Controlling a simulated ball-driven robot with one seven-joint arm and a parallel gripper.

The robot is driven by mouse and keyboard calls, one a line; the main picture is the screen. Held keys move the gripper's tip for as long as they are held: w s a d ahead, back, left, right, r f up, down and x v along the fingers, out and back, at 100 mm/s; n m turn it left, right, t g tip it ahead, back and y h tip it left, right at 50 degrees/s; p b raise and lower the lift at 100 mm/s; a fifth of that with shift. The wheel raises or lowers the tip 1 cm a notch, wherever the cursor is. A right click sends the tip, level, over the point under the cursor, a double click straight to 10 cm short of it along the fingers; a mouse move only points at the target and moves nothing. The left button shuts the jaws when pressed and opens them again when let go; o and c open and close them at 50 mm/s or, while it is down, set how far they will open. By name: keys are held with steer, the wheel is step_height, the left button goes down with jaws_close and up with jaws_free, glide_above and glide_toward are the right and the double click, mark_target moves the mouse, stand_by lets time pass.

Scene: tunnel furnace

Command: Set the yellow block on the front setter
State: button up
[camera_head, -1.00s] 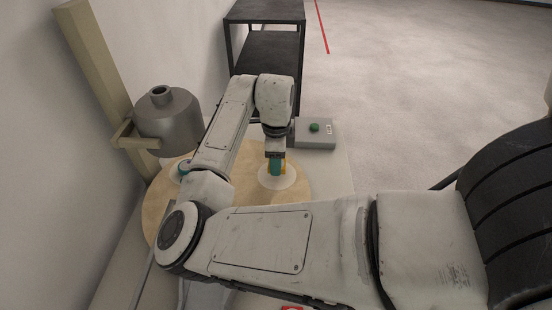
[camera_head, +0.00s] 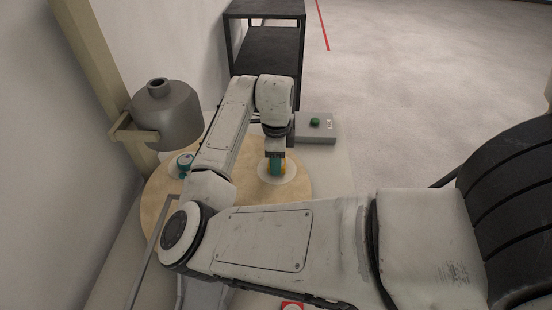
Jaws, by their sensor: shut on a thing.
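My gripper (camera_head: 276,155) points down over the right part of the round tan table (camera_head: 230,197) and is shut on the yellow block (camera_head: 284,166). Teal finger parts hide most of the block. A white round setter (camera_head: 290,175) lies directly below it on the table. The block is at or just above this setter; I cannot tell whether it touches. A second pale setter (camera_head: 178,172) shows at the table's left, partly behind my arm, with a small teal and red thing (camera_head: 185,161) on it.
A grey metal bell (camera_head: 166,115) hangs from a beige post (camera_head: 112,80) at the left wall. A grey box with a green button (camera_head: 315,122) stands just beyond the table on the right. A dark shelf (camera_head: 268,45) is behind. A red item (camera_head: 291,305) shows at the bottom edge.

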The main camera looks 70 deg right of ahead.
steer(key=shift+f, duration=0.25)
steer(key=o, duration=1.2)
steer(key=shift+c, duration=0.2)
steer(key=shift+r, duration=0.1)
step_height(320, 180, up, 11)
steer(key=shift+b, duration=0.3)
